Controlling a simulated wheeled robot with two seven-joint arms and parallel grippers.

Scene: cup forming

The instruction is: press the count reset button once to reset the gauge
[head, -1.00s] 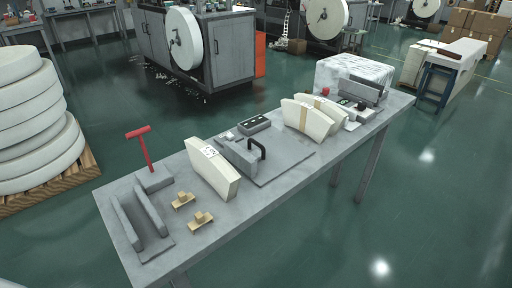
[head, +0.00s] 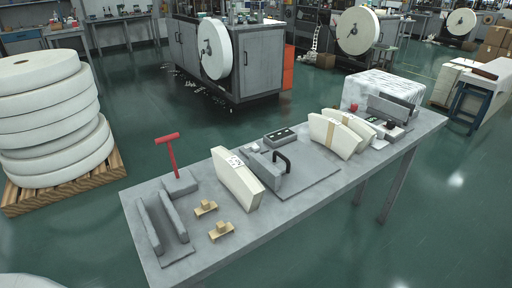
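A small dark grey box (head: 280,137) with light marks on its top lies at the back edge of the table, near the middle. Another small dark device (head: 392,131) stands at the table's right end, beside a dark upright plate (head: 390,109). I cannot tell which of these is the gauge, and a count reset button is too small to make out. Neither of my grippers is in view.
The long grey table (head: 220,252) holds a red T-handle (head: 169,150), a grey channel (head: 163,225), white curved stacks (head: 236,178), a plate with a black handle (head: 283,160) and a wrapped white block (head: 380,88). White rolls (head: 50,120) stand left. The floor in front is clear.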

